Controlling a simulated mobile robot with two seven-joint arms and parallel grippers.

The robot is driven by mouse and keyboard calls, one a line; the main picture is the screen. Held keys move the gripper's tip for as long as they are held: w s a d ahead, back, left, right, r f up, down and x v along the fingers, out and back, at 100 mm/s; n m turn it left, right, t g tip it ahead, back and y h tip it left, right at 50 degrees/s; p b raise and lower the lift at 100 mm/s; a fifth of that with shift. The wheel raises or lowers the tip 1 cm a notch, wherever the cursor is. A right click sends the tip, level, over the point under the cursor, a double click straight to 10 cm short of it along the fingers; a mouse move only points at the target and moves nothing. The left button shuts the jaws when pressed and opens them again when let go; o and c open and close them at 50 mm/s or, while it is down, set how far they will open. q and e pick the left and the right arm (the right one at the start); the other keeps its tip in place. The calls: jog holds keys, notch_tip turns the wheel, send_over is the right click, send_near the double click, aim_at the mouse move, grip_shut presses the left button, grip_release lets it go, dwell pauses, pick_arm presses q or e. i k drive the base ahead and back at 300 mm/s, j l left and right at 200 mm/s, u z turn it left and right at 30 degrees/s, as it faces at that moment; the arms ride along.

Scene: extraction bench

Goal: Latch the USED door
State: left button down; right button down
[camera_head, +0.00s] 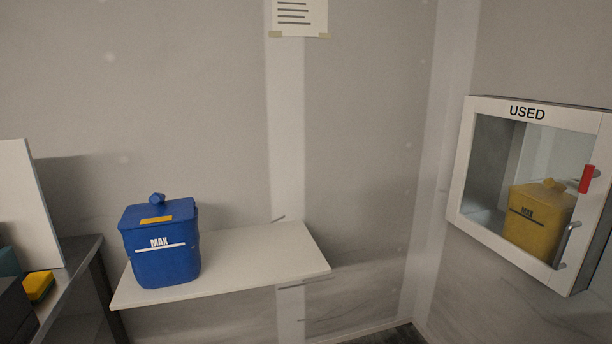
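The USED door (477,221) is the white-framed glass front of a wall cabinet (568,104) at the right of the head view. The door lies against the cabinet front and looks closed. A red latch (586,179) sits on the right side of its frame; I cannot tell whether it is engaged. A grey bar handle (566,244) is below the latch. Behind the glass stands a yellow container marked MAX (538,219). Neither of my grippers is in view.
A blue lidded container marked MAX (161,243) stands on a white wall shelf (262,260). A dark bench (72,262) with a white panel (27,205) and a yellow item (39,286) is at the left. The space between shelf and cabinet is clear.

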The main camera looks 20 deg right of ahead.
aim_at(589, 173)
jog(key=z, duration=2.05)
jog(key=i+j, duration=0.4)
jog(key=i+j+u, duration=0.1)
jog(key=i+j, duration=0.25)
jog(key=i, duration=0.25)
